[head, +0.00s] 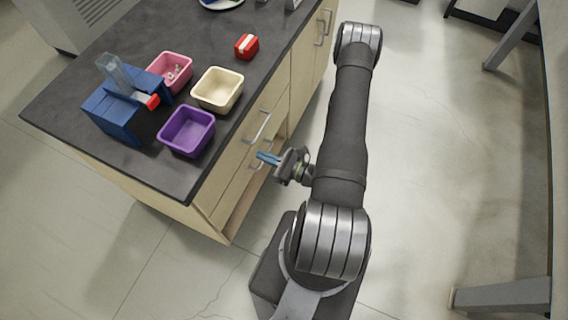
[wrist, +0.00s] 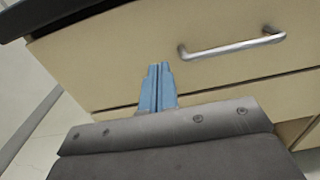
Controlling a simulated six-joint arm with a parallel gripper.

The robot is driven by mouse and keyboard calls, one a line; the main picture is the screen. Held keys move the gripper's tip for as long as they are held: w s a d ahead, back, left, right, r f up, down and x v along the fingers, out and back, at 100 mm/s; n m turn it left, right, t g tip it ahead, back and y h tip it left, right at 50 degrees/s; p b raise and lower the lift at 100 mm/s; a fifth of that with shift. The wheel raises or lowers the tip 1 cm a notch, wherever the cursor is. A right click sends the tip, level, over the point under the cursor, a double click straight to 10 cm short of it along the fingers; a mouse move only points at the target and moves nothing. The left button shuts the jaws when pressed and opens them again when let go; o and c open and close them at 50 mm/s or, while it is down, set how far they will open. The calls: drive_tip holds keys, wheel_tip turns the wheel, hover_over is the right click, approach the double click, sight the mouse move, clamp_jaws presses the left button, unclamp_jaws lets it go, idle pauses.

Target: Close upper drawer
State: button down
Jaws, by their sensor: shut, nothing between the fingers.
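The upper drawer (head: 236,148) is a light wood front under the dark counter edge, with a silver bar handle (head: 258,127). My gripper (head: 268,158) has blue fingers, shut and empty, pointing at the cabinet front. In the wrist view the gripper (wrist: 158,68) is before the upper drawer front, left of the handle. I cannot tell whether the fingertips touch it.
A second handle (head: 259,161) sits lower on the cabinet. The counter (head: 105,55) holds purple (head: 187,131), cream (head: 218,90) and pink (head: 171,72) bins, a blue stand (head: 112,115) and a red box (head: 247,46). The floor right of my arm is mostly clear.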

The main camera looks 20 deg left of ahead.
sight(236, 145)
drive_tip(key=d, duration=0.6)
drive_tip(key=shift+d, duration=0.25)
idle(0.3)
drive_tip(key=shift+a, duration=6.45)
drive_tip(key=shift+d, duration=0.15)
drive_tip(key=d, duration=1)
drive_tip(key=shift+d, duration=0.2)
drive_tip(key=shift+a, duration=0.15)
drive_tip(key=shift+a, duration=5.7)
